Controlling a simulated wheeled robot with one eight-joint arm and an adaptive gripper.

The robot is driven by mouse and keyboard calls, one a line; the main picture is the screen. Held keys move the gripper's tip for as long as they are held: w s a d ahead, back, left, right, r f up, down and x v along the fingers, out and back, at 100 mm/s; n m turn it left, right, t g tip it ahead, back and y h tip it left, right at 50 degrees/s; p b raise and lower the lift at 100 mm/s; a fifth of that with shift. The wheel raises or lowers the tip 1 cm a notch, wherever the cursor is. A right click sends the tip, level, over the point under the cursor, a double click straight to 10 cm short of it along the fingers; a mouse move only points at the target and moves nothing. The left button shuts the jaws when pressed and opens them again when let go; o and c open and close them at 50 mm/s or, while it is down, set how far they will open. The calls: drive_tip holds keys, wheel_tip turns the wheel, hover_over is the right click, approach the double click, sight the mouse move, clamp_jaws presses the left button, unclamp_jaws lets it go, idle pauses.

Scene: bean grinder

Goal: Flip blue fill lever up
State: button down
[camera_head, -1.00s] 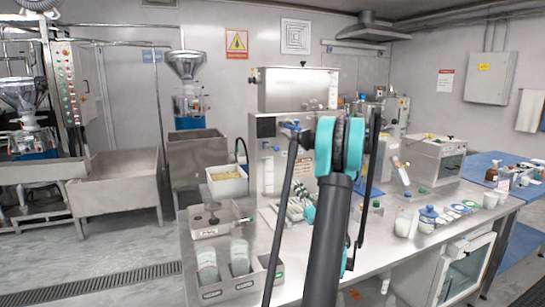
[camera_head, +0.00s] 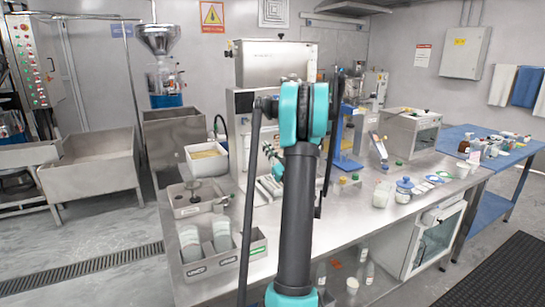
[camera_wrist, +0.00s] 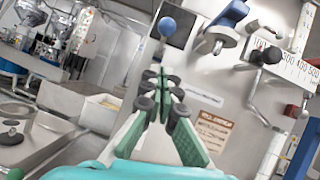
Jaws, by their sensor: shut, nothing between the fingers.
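In the wrist view, a blue lever handle (camera_wrist: 230,13) sits on a metal valve on the grey machine front (camera_wrist: 215,80), angled up to the right. A lever with a blue ball knob (camera_wrist: 168,26) is to its left, by a dark screen. I cannot tell for sure which is the fill lever. In the head view my arm hides the levers.
A third lever with a dark knob (camera_wrist: 270,55) is on the right of the machine front. The machine's steel hopper (camera_head: 275,63) stands above the steel table (camera_head: 350,240).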

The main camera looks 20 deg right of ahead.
drive_tip(key=shift+w+a+r, duration=0.2)
drive_tip(key=shift+w+r, duration=0.3)
drive_tip(key=shift+r, duration=0.3)
drive_tip(key=shift+w+a+r, duration=0.2)
drive_tip(key=shift+w+r, duration=0.3)
drive_tip(key=shift+r, duration=0.35)
drive_tip(key=shift+w+a+r, duration=0.2)
drive_tip(key=shift+w+r, duration=0.3)
drive_tip(key=shift+r, duration=0.3)
drive_tip(key=shift+r+g, duration=0.4)
drive_tip(key=shift+r, duration=0.05)
